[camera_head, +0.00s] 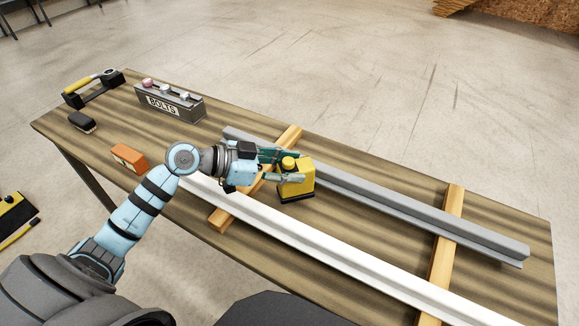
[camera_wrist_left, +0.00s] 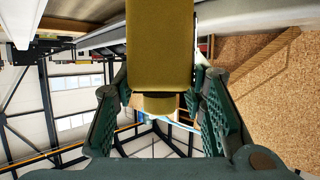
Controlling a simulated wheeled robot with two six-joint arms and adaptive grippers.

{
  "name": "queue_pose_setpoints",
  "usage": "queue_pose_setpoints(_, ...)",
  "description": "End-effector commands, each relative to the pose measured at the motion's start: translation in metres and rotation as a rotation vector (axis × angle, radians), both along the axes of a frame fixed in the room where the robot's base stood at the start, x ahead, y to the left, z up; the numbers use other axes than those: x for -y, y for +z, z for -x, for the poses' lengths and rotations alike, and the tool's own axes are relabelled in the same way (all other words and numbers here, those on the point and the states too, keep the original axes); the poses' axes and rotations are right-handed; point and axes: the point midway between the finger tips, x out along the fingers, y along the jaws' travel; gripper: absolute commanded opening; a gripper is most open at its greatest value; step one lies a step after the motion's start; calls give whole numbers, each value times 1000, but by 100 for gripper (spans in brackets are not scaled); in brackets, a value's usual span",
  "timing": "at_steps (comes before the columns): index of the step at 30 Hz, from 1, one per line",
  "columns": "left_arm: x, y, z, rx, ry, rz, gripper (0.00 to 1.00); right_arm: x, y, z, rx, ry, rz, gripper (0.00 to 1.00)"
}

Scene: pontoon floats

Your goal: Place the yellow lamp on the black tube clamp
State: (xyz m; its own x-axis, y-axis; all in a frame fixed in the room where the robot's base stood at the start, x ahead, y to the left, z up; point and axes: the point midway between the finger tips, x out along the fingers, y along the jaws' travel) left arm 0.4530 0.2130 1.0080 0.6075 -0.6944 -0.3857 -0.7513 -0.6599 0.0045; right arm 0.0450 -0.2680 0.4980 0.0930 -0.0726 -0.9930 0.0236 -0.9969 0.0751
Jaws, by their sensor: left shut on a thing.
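The yellow lamp (camera_head: 299,181) is a boxy yellow block with a round knob and a dark base. My left gripper (camera_head: 289,166) is shut on it near the knob, with its green fingers on either side. The lamp is over the gap between the two rails; I cannot tell whether its base touches anything. In the left wrist view the lamp (camera_wrist_left: 160,45) hangs in the top middle between the fingers. No black tube clamp shows clearly; a small dark block (camera_head: 82,121) lies at the table's left, but I cannot tell whether it is the clamp. My right gripper is not in view.
A grey rail (camera_head: 400,200) and a white rail (camera_head: 320,252) lie across wooden battens (camera_head: 447,235) on the table. An orange box (camera_head: 128,157), a BOLTS box (camera_head: 170,103) and a yellow-handled tool on a black stand (camera_head: 93,88) are at left.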

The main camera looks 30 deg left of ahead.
Motion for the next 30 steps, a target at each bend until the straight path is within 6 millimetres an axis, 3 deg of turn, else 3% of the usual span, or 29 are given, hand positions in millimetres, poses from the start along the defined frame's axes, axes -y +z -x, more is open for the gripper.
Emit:
queue_pose_setpoints(4,0,-4,0,3,-1,1,0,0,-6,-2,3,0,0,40)
queue_pose_setpoints(5,0,-4,0,1,0,0,43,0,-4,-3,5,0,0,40)
queue_pose_setpoints(8,0,-3,0,3,-1,0,58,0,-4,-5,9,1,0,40)
queue_pose_setpoints(20,-1,4,0,3,0,-1,58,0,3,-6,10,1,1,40)
queue_pose_setpoints(29,-44,24,38,-5,0,-14,58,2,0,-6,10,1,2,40)
queue_pose_setpoints(30,-49,34,46,-10,-8,-3,58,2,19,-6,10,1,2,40)
